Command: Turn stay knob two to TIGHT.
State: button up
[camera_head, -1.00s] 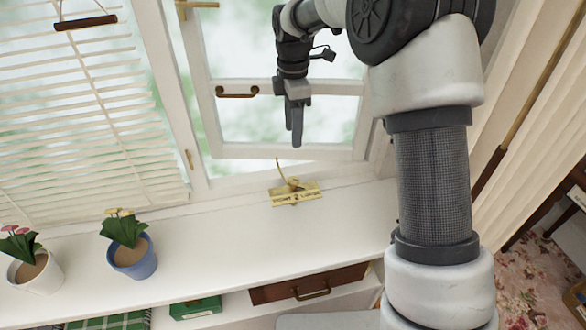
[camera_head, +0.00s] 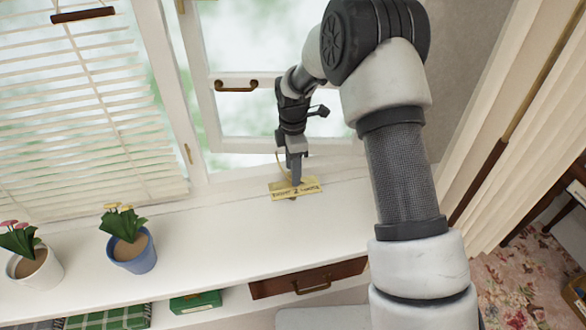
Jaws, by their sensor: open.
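A brass plate (camera_head: 308,187) marked with a 2 lies on the white window sill below the open casement. Lettering runs along it, too small to read surely now. A thin brass stay arm (camera_head: 280,162) rises behind it. The knob on the plate is mostly hidden by my gripper (camera_head: 295,180), which points down over the plate with its fingertips at or just above the knob. The gripper is open. I cannot tell whether the fingers touch the knob or straddle it.
A blue pot (camera_head: 133,254) and a white pot (camera_head: 38,272) with flowers stand on the sill at left. The casement window (camera_head: 245,140) stands behind my gripper. Blinds (camera_head: 90,110) hang at left, a curtain (camera_head: 535,110) at right. The sill between pots and plate is clear.

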jog(key=c, duration=1.1)
jog(key=shift+o, duration=0.2)
